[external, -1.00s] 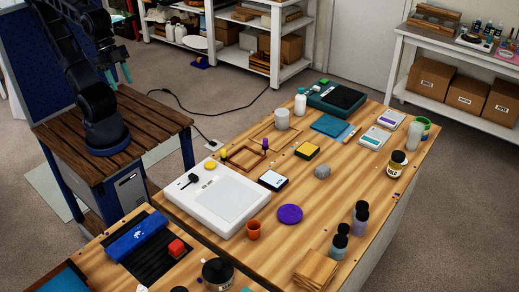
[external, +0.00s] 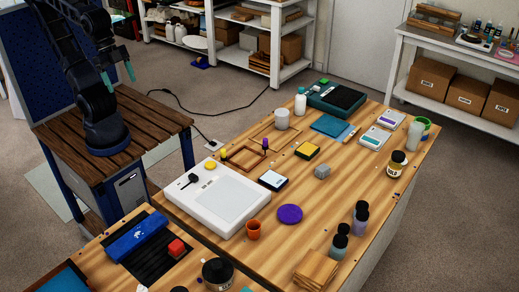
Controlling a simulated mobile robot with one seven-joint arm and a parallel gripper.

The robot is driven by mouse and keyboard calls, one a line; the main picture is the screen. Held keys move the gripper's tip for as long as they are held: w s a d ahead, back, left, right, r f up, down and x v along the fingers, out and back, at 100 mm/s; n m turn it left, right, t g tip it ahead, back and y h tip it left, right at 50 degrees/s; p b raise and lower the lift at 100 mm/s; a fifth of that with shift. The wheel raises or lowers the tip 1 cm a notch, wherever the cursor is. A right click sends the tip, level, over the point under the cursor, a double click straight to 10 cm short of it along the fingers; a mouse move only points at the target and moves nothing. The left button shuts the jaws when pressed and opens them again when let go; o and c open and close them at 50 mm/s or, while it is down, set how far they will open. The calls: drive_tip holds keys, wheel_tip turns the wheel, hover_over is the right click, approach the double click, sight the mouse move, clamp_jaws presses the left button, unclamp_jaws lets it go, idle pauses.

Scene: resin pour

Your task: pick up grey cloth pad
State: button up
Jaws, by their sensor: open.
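A small grey lump (external: 322,171), which looks like the grey cloth pad, sits on the light wooden table right of the yellow-and-black block. Its texture is too small to make out. My gripper (external: 117,74) is at the upper left, above the dark slatted stand that carries my arm. Its two teal fingers are spread apart with nothing between them. It is far from the grey lump, and clear of the table.
A yellow-and-black block (external: 306,150), a dark square device with a pale screen (external: 273,180) and a purple disc (external: 290,214) lie around the lump. A large white device (external: 213,200) fills the table's left side. Bottles (external: 361,217) stand at the front right. The wood right of the lump is clear.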

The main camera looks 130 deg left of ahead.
drive_tip(key=w+a+r, duration=0.2)
drive_tip(key=w, duration=0.7)
drive_tip(key=w+a+r, duration=0.2)
drive_tip(key=w, duration=0.6)
drive_tip(key=m+h, duration=0.1)
drive_tip(key=m, duration=0.1)
hover_over(323, 167)
drive_tip(key=s, duration=0.4)
wheel_tip(323, 167, down, 28)
drive_tip(key=f, duration=0.1)
drive_tip(key=x, duration=1)
drive_tip(key=shift+w+a+r, duration=0.1)
drive_tip(key=shift+w+a, duration=0.1)
drive_tip(key=shift+a, duration=0.1)
